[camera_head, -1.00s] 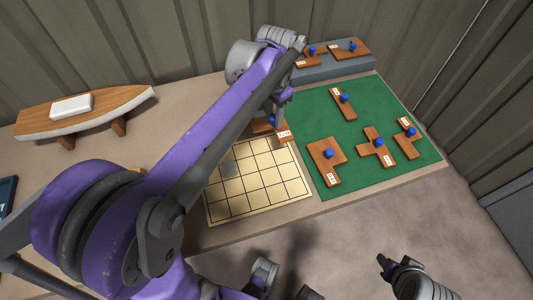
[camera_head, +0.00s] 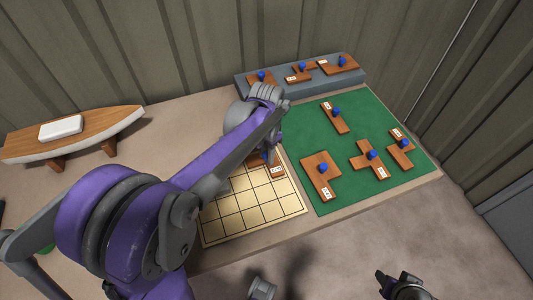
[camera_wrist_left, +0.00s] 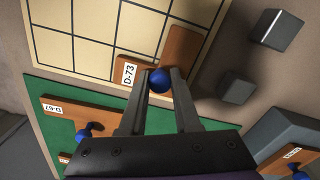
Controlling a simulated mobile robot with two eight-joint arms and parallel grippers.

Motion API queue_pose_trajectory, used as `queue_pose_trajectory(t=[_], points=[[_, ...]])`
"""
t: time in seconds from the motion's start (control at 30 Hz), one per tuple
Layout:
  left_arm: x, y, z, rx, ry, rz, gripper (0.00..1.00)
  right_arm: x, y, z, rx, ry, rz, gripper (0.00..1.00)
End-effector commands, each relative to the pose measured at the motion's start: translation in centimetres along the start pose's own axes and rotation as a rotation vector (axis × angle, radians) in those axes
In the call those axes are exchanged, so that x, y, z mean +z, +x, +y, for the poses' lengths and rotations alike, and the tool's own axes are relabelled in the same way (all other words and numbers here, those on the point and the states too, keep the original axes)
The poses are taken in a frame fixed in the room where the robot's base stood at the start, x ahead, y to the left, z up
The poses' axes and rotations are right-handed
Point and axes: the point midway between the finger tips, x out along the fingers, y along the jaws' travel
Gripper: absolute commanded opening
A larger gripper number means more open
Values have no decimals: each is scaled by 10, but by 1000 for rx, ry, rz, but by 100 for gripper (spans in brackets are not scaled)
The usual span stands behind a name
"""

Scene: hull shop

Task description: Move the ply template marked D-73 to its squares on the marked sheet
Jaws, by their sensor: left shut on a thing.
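The ply template marked D-73 (camera_head: 278,171) is brown wood with a white label and a blue knob. My left gripper (camera_head: 266,156) is shut on its knob, which shows between the fingertips in the left wrist view (camera_wrist_left: 158,82). The template (camera_wrist_left: 181,48) overlaps the far right corner of the marked sheet (camera_head: 240,205), a pale yellow grid; I cannot tell whether it touches the sheet. My arm hides part of the sheet, which also shows in the wrist view (camera_wrist_left: 90,40). My right gripper (camera_head: 388,281) is low at the right, away from the table; its jaws are unclear.
Several knobbed templates lie on the green mat (camera_head: 345,150) right of the sheet, one marked D-67 (camera_wrist_left: 75,112). More stand on a grey shelf (camera_head: 300,80) behind. Grey blocks (camera_wrist_left: 277,30) stand close beside the sheet. A model hull (camera_head: 75,130) is at the left.

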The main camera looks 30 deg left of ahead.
Motion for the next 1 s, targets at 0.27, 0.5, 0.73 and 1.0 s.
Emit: queue_pose_trajectory(t=[0.27,0.5,0.73,1.0], points=[[0,3,0,0,0,0,54,1,2,0,0,0,-1,50],[0,3,0,0,0,0,61,1,2,0,0,0,-1,50],[0,-10,0,0,0,0,61,-1,-2,0,0,0,1,50],[0,-66,0,0,0,0,61,-5,-8,0,0,0,3,50]])
